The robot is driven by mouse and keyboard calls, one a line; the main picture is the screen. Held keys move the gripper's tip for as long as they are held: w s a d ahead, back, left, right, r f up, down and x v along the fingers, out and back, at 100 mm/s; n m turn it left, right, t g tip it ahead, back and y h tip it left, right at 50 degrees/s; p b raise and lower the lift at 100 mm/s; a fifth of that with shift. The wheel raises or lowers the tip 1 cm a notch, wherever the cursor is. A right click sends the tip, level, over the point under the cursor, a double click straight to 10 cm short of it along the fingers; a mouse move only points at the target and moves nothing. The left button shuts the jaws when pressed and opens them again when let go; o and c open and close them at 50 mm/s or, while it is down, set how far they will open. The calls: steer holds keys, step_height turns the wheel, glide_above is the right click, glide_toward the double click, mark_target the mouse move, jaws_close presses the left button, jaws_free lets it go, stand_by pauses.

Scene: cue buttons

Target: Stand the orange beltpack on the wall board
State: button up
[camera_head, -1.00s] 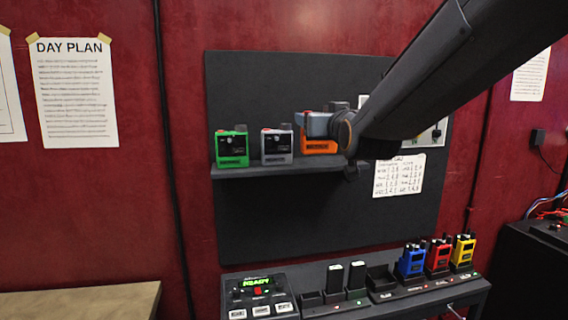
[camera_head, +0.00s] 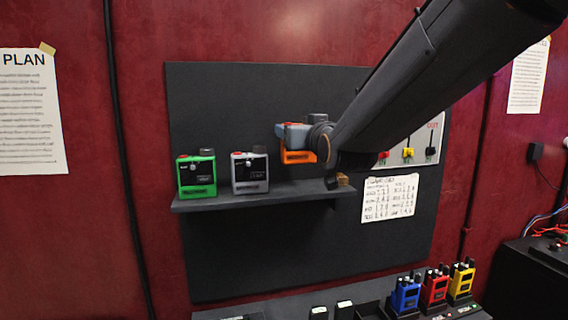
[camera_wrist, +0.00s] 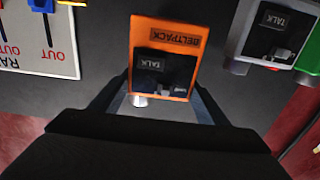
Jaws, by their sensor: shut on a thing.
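The orange beltpack (camera_head: 298,157) is held by my gripper (camera_head: 300,137) in front of the dark wall board (camera_head: 230,95). A gap shows between its bottom and the board's shelf (camera_head: 300,193). In the wrist view the beltpack (camera_wrist: 166,28) appears upside down, its label and talk panel facing the camera. The fingers of my gripper (camera_wrist: 163,85) close on both its sides. My gripper and arm hide part of it in the head view.
A green beltpack (camera_head: 197,175) and a grey beltpack (camera_head: 249,172) stand on the shelf's left part. The shelf right of them looks clear up to a small brown piece (camera_head: 343,180) at its end. A switch panel (camera_head: 425,140) and a note (camera_head: 389,197) are at right. Blue, red and yellow radios stand below.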

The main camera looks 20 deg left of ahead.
mark_target(301, 156)
steer(key=shift+f+p, duration=1.15)
steer(key=shift+f, duration=2.1)
steer(key=shift+f, duration=0.1)
steer(key=o, duration=1.3)
steer(key=shift+f, duration=0.1)
steer(key=shift+o, duration=0.2)
steer(key=shift+r, duration=0.2)
steer(key=b+v, duration=0.5)
steer(key=v, duration=0.7)
steer(key=shift+d+f, duration=0.1)
steer(key=shift+f, duration=0.05)
